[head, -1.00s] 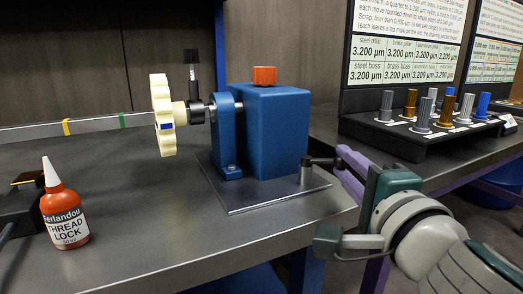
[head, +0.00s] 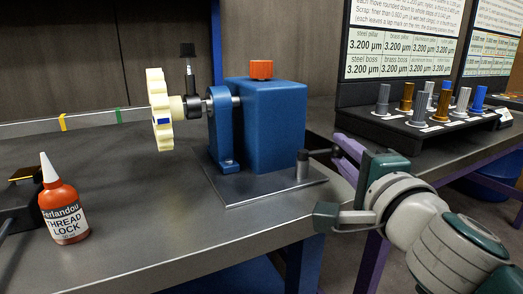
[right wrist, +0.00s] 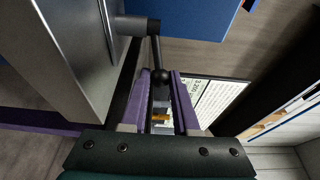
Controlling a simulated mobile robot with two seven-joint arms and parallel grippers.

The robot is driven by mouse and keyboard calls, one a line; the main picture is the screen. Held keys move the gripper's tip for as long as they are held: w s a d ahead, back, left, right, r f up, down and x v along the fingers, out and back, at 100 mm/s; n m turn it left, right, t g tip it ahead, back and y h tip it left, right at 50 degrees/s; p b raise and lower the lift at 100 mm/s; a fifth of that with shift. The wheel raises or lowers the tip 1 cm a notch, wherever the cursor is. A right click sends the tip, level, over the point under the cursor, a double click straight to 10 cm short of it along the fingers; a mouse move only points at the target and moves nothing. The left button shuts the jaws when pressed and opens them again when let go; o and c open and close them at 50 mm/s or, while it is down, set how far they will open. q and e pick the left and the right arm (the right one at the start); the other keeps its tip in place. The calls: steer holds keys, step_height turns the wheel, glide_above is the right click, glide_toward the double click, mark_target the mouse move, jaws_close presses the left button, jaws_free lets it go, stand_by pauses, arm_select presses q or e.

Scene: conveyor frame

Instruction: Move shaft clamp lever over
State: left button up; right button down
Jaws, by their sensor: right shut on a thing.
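The shaft clamp lever (head: 320,152) is a dark arm on an upright grey post (head: 302,166) at the right end of the fixture's base plate. In the right wrist view, the lever (right wrist: 154,48) runs from its post to a round black knob (right wrist: 160,77). My right gripper (head: 345,152) has purple fingers, one on each side of the knob, and is shut on the lever. The fixture (head: 275,130) is a blue block with an orange-red cap, a shaft and a cream toothed wheel (head: 158,110). My left gripper is not in view.
A thread lock bottle (head: 63,205) stands at the left front, next to a dark object (head: 18,200) with a gold top. A black rack (head: 415,130) of grey, brass and blue pins stands at the right below a printed board (head: 405,50). The front bench middle is clear.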

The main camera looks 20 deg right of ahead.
steer(key=shift+w+d+f, duration=0.1)
steer(key=shift+w+d, duration=0.1)
steer(key=shift+w, duration=0.15)
steer(key=shift+w+d, duration=0.25)
steer(key=shift+w, duration=0.8)
steer(key=c, duration=0.6)
jaws_free()
